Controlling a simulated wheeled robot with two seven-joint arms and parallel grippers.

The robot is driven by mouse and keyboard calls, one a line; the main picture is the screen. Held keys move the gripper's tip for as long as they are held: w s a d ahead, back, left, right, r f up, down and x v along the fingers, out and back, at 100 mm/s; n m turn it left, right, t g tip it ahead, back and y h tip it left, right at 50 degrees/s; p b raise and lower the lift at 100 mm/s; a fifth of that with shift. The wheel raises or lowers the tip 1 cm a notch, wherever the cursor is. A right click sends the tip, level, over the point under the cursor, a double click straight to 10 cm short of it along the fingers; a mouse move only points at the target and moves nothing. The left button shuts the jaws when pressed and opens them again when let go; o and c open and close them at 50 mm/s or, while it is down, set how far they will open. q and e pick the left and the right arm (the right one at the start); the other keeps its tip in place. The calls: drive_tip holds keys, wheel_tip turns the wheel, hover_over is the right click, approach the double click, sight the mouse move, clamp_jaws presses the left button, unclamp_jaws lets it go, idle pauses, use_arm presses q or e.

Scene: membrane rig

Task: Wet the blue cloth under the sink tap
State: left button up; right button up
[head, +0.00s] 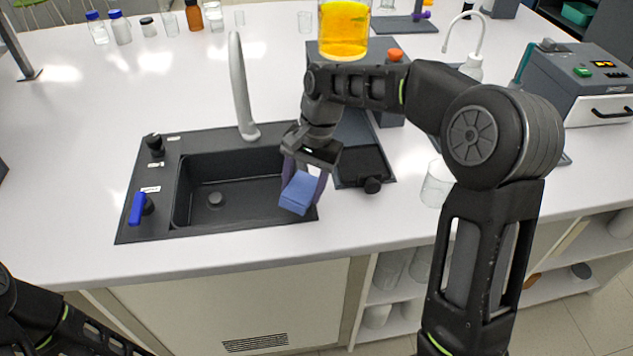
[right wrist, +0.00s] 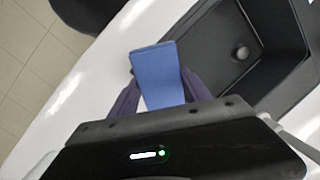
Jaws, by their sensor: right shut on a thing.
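My right gripper (head: 305,180) is shut on the blue cloth (head: 298,194), a folded block between its two fingers. It holds the cloth over the right end of the dark sink (head: 215,220). In the right wrist view the cloth (right wrist: 157,75) sits between the fingertips, with the sink basin (right wrist: 235,75) to its right. The pale tap (head: 241,90) stands behind the basin, left of my right gripper, and the cloth is apart from it. A blue lever (head: 137,208) sits at the sink's left edge. I see no water running. My left gripper is out of view.
A beaker of orange liquid (head: 343,30) stands behind my right arm. A clear beaker (head: 437,184) is right of the sink. A grey device (head: 580,85) stands at the right. Bottles (head: 120,27) line the back left. The counter left of the sink is clear.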

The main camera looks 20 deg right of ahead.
sight(314, 188)
drive_tip(key=m, duration=0.2)
drive_tip(key=d+m+t, duration=0.1)
drive_tip(key=m, duration=0.1)
drive_tip(key=shift+s+r+y, duration=0.1)
drive_tip(key=shift+s+y, duration=0.25)
drive_tip(key=shift+y, duration=0.05)
drive_tip(key=m, duration=0.1)
drive_tip(key=m+t, duration=0.1)
drive_tip(key=m, duration=0.1)
drive_tip(key=shift+s+d+r+t, duration=0.1)
drive_tip(key=shift+s+d+t, duration=0.1)
drive_tip(key=shift+d+t, duration=0.1)
drive_tip(key=m, duration=0.1)
drive_tip(key=m+t, duration=0.1)
drive_tip(key=m, duration=0.2)
drive_tip(key=shift+s+d+t+p, duration=0.25)
drive_tip(key=shift+d+t+p, duration=0.05)
drive_tip(key=shift+d+t, duration=0.1)
drive_tip(key=shift+w+d+m+t+h, duration=0.15)
drive_tip(key=shift+m+t+h, duration=0.15)
drive_tip(key=shift+m, duration=0.2)
drive_tip(key=w+a+f, duration=0.2)
drive_tip(key=w+a, duration=0.5)
drive_tip(key=w, duration=0.5)
drive_tip(key=shift+f, duration=0.4)
